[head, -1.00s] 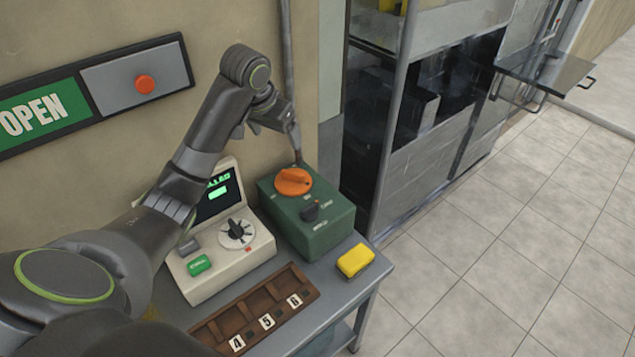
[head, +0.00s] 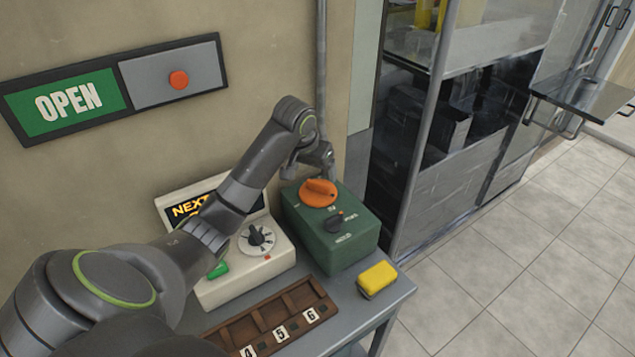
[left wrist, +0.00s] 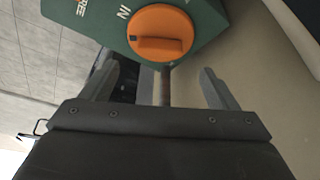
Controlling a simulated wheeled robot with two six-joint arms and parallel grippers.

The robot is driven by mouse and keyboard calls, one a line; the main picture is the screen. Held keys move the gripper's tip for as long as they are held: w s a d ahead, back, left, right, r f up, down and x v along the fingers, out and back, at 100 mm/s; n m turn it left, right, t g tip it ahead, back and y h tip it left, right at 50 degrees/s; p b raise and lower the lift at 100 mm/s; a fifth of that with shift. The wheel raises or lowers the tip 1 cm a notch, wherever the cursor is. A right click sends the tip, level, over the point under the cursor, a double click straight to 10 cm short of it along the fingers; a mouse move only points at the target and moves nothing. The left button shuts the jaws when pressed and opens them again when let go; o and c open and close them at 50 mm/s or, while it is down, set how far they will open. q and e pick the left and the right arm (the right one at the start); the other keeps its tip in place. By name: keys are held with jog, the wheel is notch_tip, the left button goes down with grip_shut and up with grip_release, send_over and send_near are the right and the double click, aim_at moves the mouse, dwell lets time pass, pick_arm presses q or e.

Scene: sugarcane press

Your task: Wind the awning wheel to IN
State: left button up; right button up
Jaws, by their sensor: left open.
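The awning wheel is an orange round knob with a raised grip bar (head: 319,193) on top of a green box (head: 335,228). In the left wrist view the wheel (left wrist: 160,34) shows large, with a dark mark at the left end of its bar. The word IN is printed on the box to the upper left of the wheel. My left gripper (left wrist: 160,85) is open and empty, its fingers apart below the wheel in that view, not touching it. In the head view my left gripper (head: 325,165) is just behind the wheel, its fingertips partly hidden. My right gripper is out of view.
A cream till (head: 255,265) with a dial and lit display stands left of the box, partly behind my left arm. A yellow sponge-like block (head: 378,279) and a brown numbered tray (head: 290,310) lie on the grey table. An OPEN sign (head: 70,104) is on the wall.

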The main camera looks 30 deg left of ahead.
aim_at(318, 182)
pick_arm(q)
jog(key=x, duration=0.7)
jog(key=c, duration=1)
jog(key=shift+r+m+p, duration=0.2)
jog(key=shift+m+p, duration=0.5)
jog(key=shift+p, duration=0.45)
jog(key=shift+a+m+h+p, duration=0.1)
jog(key=shift+m+h+p, duration=0.4)
jog(key=shift+m+p, duration=0.15)
jog(key=shift+f+m+h+p, duration=0.1)
jog(key=shift+m+h+p, duration=0.35)
jog(key=shift+m, duration=0.6)
jog(key=shift+w+m+h, duration=0.1)
jog(key=shift+m+h, duration=0.15)
jog(key=shift+m, duration=0.45)
